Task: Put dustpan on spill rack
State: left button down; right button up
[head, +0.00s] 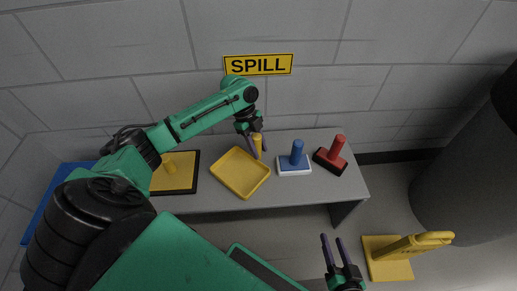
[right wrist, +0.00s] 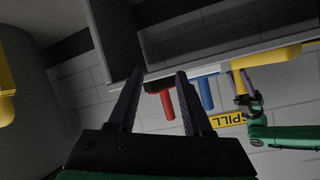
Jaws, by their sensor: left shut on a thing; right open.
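The yellow dustpan (head: 238,175) is a shallow square pan with an upright yellow handle, at the middle of the grey spill rack (head: 225,202). My left gripper (head: 257,150) is shut on its handle. The pan lies flat at the rack top; I cannot tell whether it touches. In the right wrist view the dustpan (right wrist: 272,57) appears upside down along the rack edge, with my left gripper (right wrist: 243,100) at its handle. My right gripper (head: 332,238) is open and empty in front of the rack; its fingers (right wrist: 160,75) also show in the right wrist view.
Right of the dustpan stand a blue-handled tool (head: 294,163) and a red-handled tool (head: 331,157). Left of it is a yellow tool on a dark-edged base (head: 173,180). A yellow SPILL sign (head: 258,65) is on the wall. A yellow object (head: 391,262) stands lower right, near a dark drum (head: 465,170).

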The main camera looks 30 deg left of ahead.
aim_at(254, 134)
pick_arm(q)
jog(key=c, duration=0.5)
grip_release()
jog(key=shift+f, duration=0.1)
jog(key=p+v, duration=0.2)
jog(key=v, duration=0.3)
jog(key=shift+r, duration=0.2)
jog(key=p+v, duration=0.2)
jog(key=v, duration=0.4)
jog(key=shift+a+r, duration=0.15)
jog(key=shift+r, duration=0.25)
pick_arm(e)
jog(key=d+r+g+h, duration=0.1)
jog(key=d, duration=0.1)
jog(key=d+r+g, duration=0.2)
jog(key=shift+r+n+g+h, duration=0.15)
jog(key=shift+n+g+h, duration=0.15)
jog(key=shift+n+h, duration=0.1)
pick_arm(q)
jog(key=shift+s+f, duration=0.1)
pick_arm(e)
jog(key=shift+s, duration=0.1)
